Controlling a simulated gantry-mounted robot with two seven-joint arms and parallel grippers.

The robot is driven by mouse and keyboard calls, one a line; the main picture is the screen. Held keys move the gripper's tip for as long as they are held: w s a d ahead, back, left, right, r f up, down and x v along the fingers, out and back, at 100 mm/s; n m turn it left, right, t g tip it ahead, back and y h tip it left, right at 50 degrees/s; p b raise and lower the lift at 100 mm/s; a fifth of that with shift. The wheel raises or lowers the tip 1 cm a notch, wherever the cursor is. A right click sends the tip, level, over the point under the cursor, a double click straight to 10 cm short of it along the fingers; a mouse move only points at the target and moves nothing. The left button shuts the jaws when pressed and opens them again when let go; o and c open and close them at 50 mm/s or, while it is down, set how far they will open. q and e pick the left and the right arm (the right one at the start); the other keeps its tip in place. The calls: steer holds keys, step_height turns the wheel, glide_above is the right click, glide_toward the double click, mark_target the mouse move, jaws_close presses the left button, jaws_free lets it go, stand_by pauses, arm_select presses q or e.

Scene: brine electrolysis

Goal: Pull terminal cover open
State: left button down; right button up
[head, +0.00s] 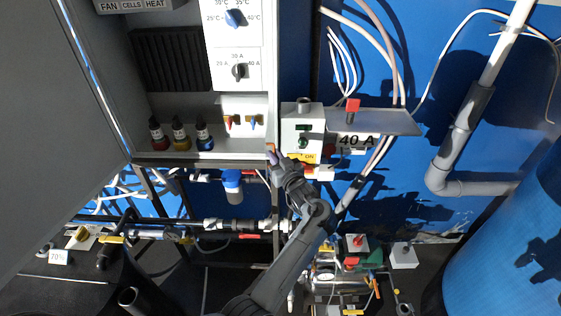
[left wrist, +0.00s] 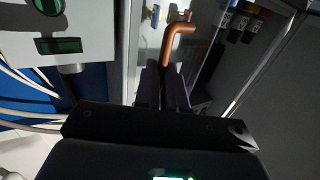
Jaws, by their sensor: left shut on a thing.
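My left gripper (head: 274,159) is at the lower right corner of the grey cabinet, just below the terminal panel (head: 244,107) with its red terminal (head: 229,122) and blue terminal (head: 253,122). In the left wrist view, the gripper (left wrist: 166,84) is shut on a bent copper-coloured handle (left wrist: 177,36). Only the handle's orange tip (head: 271,148) shows in the head view. The handle stands in front of a pale, partly see-through panel edge that may be the terminal cover. I cannot tell how far the cover is open. My right gripper is not in view.
Three small dropper bottles (head: 180,135) stand on the cabinet shelf to the left. A switch box (head: 302,125) is close right of the gripper, beside a 40 A shelf (head: 385,122) with a red knob. Pipes run below, and a blue tank (head: 510,250) stands at the right.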

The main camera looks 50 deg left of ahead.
arm_select(q)
steer(key=shift+s+a+f, duration=0.1)
steer(key=shift+a+f, duration=0.15)
steer(key=shift+a, duration=0.05)
steer(key=c, duration=1.2)
jaws_free()
steer(key=shift+a+r, duration=0.1)
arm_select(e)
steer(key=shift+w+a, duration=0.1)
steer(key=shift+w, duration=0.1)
arm_select(q)
steer(key=shift+r, duration=0.15)
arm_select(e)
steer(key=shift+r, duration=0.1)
